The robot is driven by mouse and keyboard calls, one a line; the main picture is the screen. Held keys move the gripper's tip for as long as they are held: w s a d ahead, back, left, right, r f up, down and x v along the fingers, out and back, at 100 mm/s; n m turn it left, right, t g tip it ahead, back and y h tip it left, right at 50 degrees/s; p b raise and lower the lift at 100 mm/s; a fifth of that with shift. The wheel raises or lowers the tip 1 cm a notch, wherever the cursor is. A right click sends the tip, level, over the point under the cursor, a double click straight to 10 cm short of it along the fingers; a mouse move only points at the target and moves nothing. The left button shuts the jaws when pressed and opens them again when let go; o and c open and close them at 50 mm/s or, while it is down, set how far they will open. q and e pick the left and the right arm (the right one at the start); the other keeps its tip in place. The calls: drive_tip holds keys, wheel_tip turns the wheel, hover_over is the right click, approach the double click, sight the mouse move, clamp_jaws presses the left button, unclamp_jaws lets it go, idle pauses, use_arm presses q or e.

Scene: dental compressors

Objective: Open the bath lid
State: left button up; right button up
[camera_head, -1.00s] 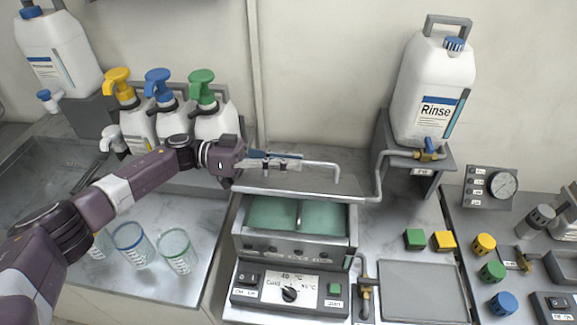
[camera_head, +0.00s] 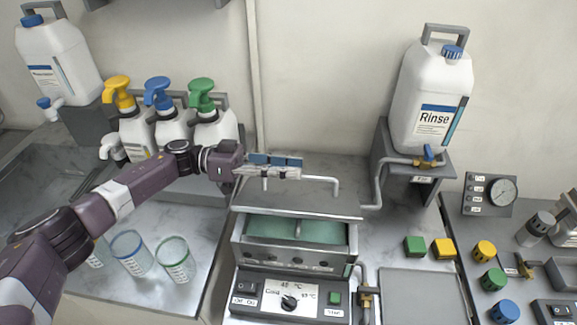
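The bath (camera_head: 295,261) stands at the centre, its green inside (camera_head: 320,231) showing in a strip at the front. Its grey lid (camera_head: 300,204) is partly raised, tilted up over the back part of the opening. A silver bar handle (camera_head: 325,179) stands on the lid. My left gripper (camera_head: 285,167) is at the left part of this handle, its fingers overlapping the bar and hiding that end. I cannot tell whether the fingers close on the bar or only lie beside it. My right gripper is not in view.
A Rinse canister (camera_head: 432,100) on a grey stand, with a pipe, is right of the lid. Pump bottles (camera_head: 212,125) stand behind my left arm, and glass beakers (camera_head: 175,259) lie below it. Green and yellow blocks (camera_head: 443,249) sit right of the bath.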

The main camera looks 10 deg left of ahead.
use_arm(q)
drive_tip(key=a, duration=1.2)
